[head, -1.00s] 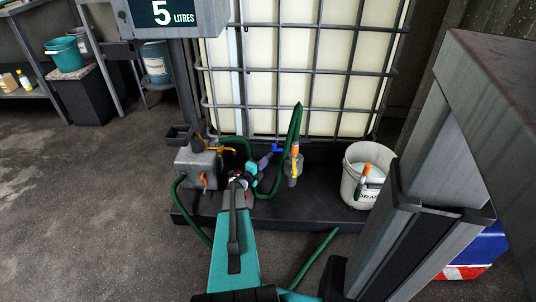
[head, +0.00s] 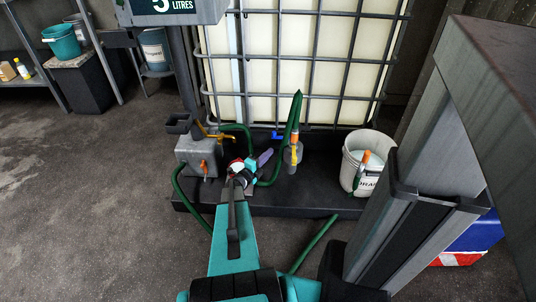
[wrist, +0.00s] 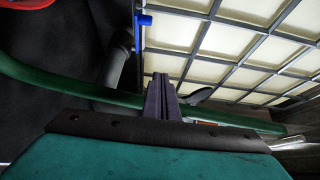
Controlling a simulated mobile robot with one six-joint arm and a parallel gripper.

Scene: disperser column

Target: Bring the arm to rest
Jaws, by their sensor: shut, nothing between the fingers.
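My gripper (head: 266,156) is shut and empty. In the head view it is low over the dark plinth in front of the caged tank (head: 300,70), below and left of a blue valve handle (head: 277,135). In the wrist view its purple fingers (wrist: 160,88) are together, with nothing between them. The blue handle (wrist: 145,20) is beyond them there, slightly left. A green hose (wrist: 70,85) crosses behind the fingers in that view; I cannot tell whether they touch it. My teal forearm reaches forward from the bottom of the head view.
A green hose with an orange and yellow nozzle (head: 295,150) rises to the right. A white bucket (head: 366,170) is farther right. Open floor (head: 100,210) lies to the left.

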